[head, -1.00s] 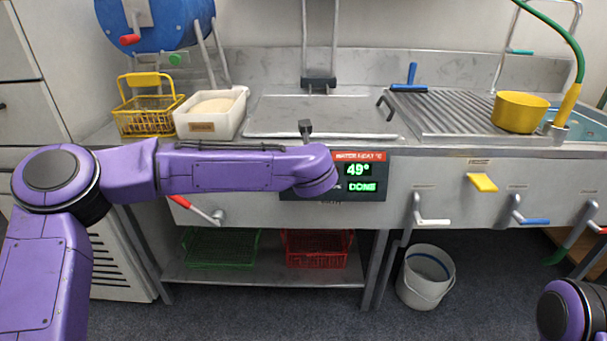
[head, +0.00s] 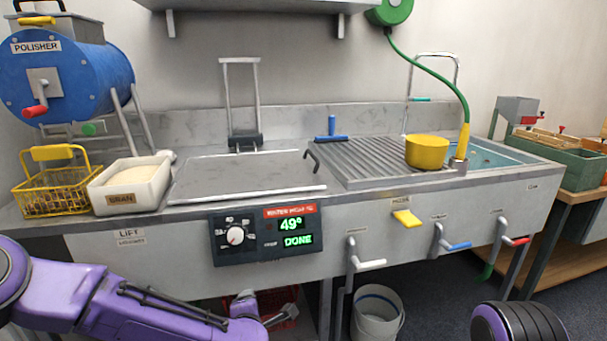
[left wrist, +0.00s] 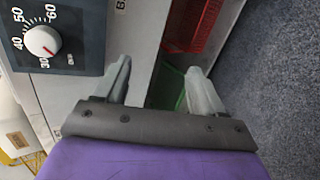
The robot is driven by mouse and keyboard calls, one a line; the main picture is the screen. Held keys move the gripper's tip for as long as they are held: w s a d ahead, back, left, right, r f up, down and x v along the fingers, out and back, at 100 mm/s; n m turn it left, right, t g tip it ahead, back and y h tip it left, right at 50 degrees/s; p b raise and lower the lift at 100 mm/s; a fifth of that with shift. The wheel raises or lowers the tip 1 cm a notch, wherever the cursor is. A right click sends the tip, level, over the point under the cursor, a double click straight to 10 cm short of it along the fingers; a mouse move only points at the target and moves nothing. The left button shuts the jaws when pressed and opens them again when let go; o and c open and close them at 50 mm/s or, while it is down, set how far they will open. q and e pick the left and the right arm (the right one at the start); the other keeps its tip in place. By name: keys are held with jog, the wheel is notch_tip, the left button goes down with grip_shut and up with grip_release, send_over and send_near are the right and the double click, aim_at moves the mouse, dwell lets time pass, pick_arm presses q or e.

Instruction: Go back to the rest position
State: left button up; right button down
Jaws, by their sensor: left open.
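My left gripper (left wrist: 158,75) is open and empty in the left wrist view, its two fingers apart over the sink unit's front and the shelf below. In the head view my left gripper (head: 280,314) is small at the bottom, below the control panel (head: 265,236), at the end of my purple arm. Of my right arm only a purple and black joint (head: 518,323) shows at the bottom right; its gripper is out of view.
A steel counter (head: 150,222) runs across, holding a yellow wire basket (head: 52,190), a white bran tub (head: 130,183) and a yellow pot (head: 427,151). Levers (head: 365,263) stick out of its front. A white bucket (head: 377,314) stands on the floor beneath. A red crate (left wrist: 198,22) sits below.

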pick_arm(q)
jog(key=s+a+f+m+g, duration=0.2)
jog(key=s+a+f+m, duration=0.15)
jog(key=s+f, duration=0.45)
jog(key=s+a+f+m+g, duration=0.25)
jog(key=s+f+m, duration=0.25)
jog(key=s+f, duration=0.25)
jog(key=s+a+f+m+g, duration=0.1)
jog(key=s+a+f+m, duration=0.3)
jog(key=s+f, duration=0.35)
jog(key=s+a+f+m+g+y, duration=0.1)
jog(key=s+a, duration=0.2)
jog(key=s, duration=0.2)
jog(key=s+a+f+m+g, duration=0.1)
jog(key=s+a+m+g, duration=0.1)
jog(key=s+a, duration=0.3)
notch_tip(320, 180, up, 13)
jog(key=d+p, duration=0.2)
jog(key=p, duration=1.2)
jog(key=shift+s+r+n, duration=0.2)
jog(key=shift+s+n, duration=0.15)
jog(key=shift+s, duration=0.05)
jog(key=shift+t, duration=0.25)
